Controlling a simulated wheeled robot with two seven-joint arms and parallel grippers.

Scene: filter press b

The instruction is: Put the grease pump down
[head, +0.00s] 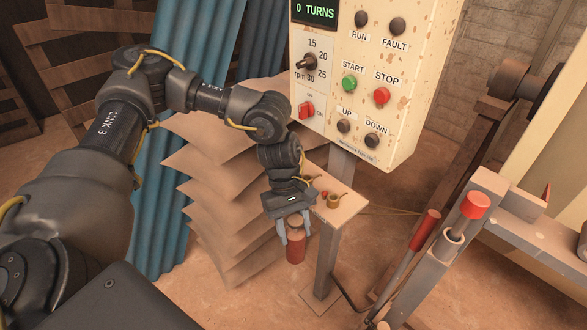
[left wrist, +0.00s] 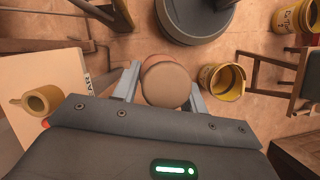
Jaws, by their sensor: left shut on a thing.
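My left gripper (head: 295,237) points down, its two fingers shut on a red cylinder with a tan top, which I take to be the grease pump (head: 296,252). The pump hangs upright in the air, just left of and in front of a small shelf on a post (head: 348,203). In the left wrist view the pump's round tan top (left wrist: 166,82) sits between the fingers. The pump's lower end is hidden there. My right gripper is not in view.
A small tan cup (head: 333,201) stands on the shelf with small red bits beside it. A control panel (head: 365,70) is above. Red-tipped levers (head: 424,230) stand at the right. Yellow buckets (left wrist: 222,80) and a dark round base (left wrist: 195,15) are on the floor.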

